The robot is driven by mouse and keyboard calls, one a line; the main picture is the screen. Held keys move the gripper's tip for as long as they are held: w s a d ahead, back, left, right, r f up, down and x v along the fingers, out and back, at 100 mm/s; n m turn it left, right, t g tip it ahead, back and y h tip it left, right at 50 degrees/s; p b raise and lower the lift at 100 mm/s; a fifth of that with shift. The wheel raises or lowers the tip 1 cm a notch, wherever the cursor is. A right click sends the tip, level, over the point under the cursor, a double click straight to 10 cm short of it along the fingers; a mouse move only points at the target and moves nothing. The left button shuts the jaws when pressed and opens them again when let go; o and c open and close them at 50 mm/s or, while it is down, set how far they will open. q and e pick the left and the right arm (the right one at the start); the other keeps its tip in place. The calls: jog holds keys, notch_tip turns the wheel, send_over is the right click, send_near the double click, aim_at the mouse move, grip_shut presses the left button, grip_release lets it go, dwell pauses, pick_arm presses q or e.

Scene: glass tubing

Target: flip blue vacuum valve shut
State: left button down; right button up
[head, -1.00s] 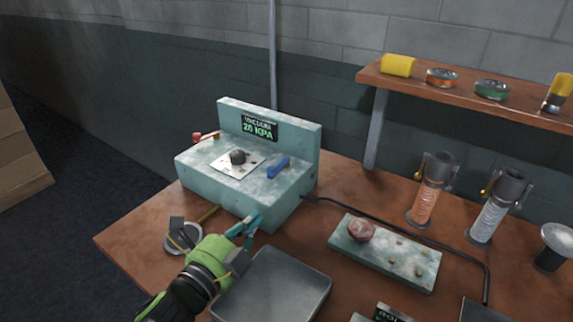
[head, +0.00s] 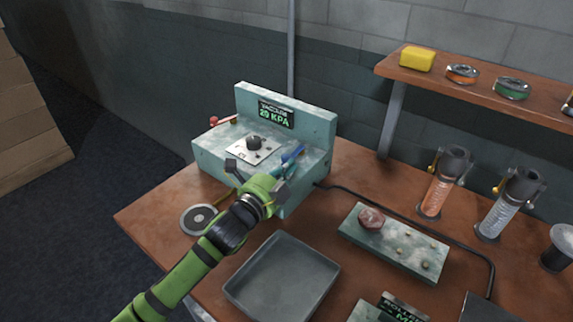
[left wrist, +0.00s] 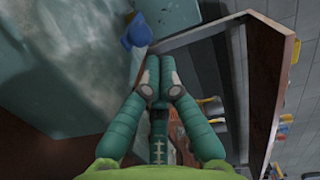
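The blue vacuum valve (head: 293,152) is a small lever on top of the pale teal vacuum box (head: 222,168), toward the box's right side. In the left wrist view the blue valve (left wrist: 136,30) lies just beyond and slightly left of the fingertips. My left gripper (head: 282,170) is at the front right of the box, close to the valve; its green body hides part of the box front. In the left wrist view its teal fingers (left wrist: 156,62) are together with nothing between them. My right gripper is not in view.
The box display (head: 276,114) reads 20 KPA. A black knob (head: 254,142) and a red-tipped lever (head: 214,121) are also on the box. A grey tray (head: 283,276), a round disc (head: 199,219) and a teal block (head: 394,243) lie on the bench. A shelf (head: 470,88) is at right.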

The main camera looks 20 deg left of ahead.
pick_arm(q)
jog(key=shift+w+a, duration=0.1)
jog(key=shift+w, duration=0.1)
jog(key=shift+w+a+r+p, duration=0.2)
jog(key=shift+w+a+p, duration=0.25)
jog(key=shift+a+p, duration=0.3)
jog(key=shift+a, duration=0.2)
jog(key=shift+f, duration=0.2)
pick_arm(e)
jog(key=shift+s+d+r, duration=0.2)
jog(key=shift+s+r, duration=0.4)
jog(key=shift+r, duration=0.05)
